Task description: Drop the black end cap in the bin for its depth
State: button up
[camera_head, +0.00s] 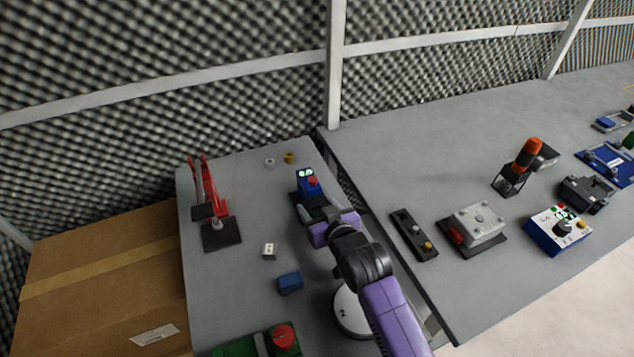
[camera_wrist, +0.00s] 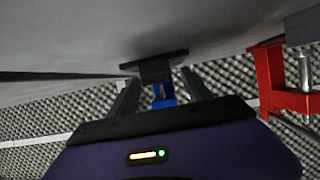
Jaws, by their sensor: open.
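My gripper (camera_head: 318,216) is open just in front of a blue gauge-like device (camera_head: 308,184) with a lit green display and a red top. In the wrist view its two fingers (camera_wrist: 160,90) stand on either side of a dark block on a flat black base (camera_wrist: 155,66), with a blue part (camera_wrist: 162,92) behind. I cannot tell whether the fingers touch it. I cannot make out a black end cap in either view. A round white thing marked 2 (camera_head: 346,312) stands partly hidden behind my arm; I cannot tell whether it is a bin.
A red lever clamp (camera_head: 205,190) stands at the left. A small grey piece (camera_head: 269,162) and a yellow one (camera_head: 289,158) lie at the back. A white tag (camera_head: 268,250), a blue block (camera_head: 290,282) and a green box with red button (camera_head: 283,336) lie nearer. The right table holds several devices.

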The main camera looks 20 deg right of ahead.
notch_tip(320, 180, up, 19)
jog(key=shift+r, duration=0.2)
dwell(0.6)
notch_tip(320, 180, up, 6)
jog(key=t, duration=0.3)
send_over(317, 211)
jog(key=s+t, duration=0.1)
jog(key=s, duration=0.1)
jog(key=s+f+g, duration=0.1)
jog(key=s+f, duration=0.4)
jog(key=s, duration=0.9)
jog(key=s+f, duration=0.5)
jog(key=s, duration=0.9)
jog(key=s+f+g, duration=0.1)
jog(key=s+f, duration=0.4)
jog(key=s, duration=1)
jog(key=shift+d+g, duration=0.2)
jog(key=shift+g, duration=0.1)
